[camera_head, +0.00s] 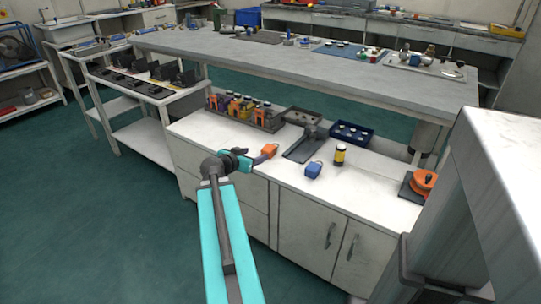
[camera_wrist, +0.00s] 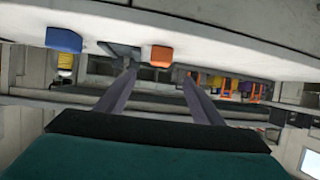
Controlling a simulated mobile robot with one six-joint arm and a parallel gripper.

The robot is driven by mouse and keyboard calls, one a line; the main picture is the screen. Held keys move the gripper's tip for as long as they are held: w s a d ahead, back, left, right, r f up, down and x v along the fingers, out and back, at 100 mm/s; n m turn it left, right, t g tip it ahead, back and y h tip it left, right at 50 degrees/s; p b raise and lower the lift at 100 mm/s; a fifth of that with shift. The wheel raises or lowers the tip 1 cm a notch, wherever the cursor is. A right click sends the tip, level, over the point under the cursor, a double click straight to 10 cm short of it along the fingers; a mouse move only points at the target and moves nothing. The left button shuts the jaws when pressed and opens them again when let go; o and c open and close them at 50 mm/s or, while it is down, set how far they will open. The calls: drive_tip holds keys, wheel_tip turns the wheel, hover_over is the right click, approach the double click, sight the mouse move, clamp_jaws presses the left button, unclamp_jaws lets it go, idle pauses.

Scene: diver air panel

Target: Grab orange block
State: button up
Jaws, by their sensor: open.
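The orange block (camera_head: 270,150) is on the white counter near its front edge, with a thin loop on top. My gripper (camera_head: 262,159) is open, close to the block's left side in the head view. In the wrist view, which looks upside down, the orange block (camera_wrist: 161,56) shows between and just beyond the two fingertips of my gripper (camera_wrist: 159,76). I cannot tell whether a finger touches it. A similar blue block (camera_head: 314,169) stands to the right, and it also shows in the wrist view (camera_wrist: 63,40).
Behind the orange block are a rack of orange and dark parts (camera_head: 245,112), a dark grey stand (camera_head: 303,146) and a blue tray (camera_head: 351,134). An orange reel (camera_head: 425,181) is at the counter's right end.

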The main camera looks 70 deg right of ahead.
sight(269, 148)
drive_tip(key=shift+s+d+r, duration=0.1)
drive_tip(key=shift+r, duration=0.05)
drive_tip(key=shift+x, duration=4.25)
drive_tip(key=shift+d, duration=0.1)
drive_tip(key=shift+d, duration=0.15)
drive_tip(key=shift+x, duration=2.45)
drive_tip(key=shift+r, duration=0.15)
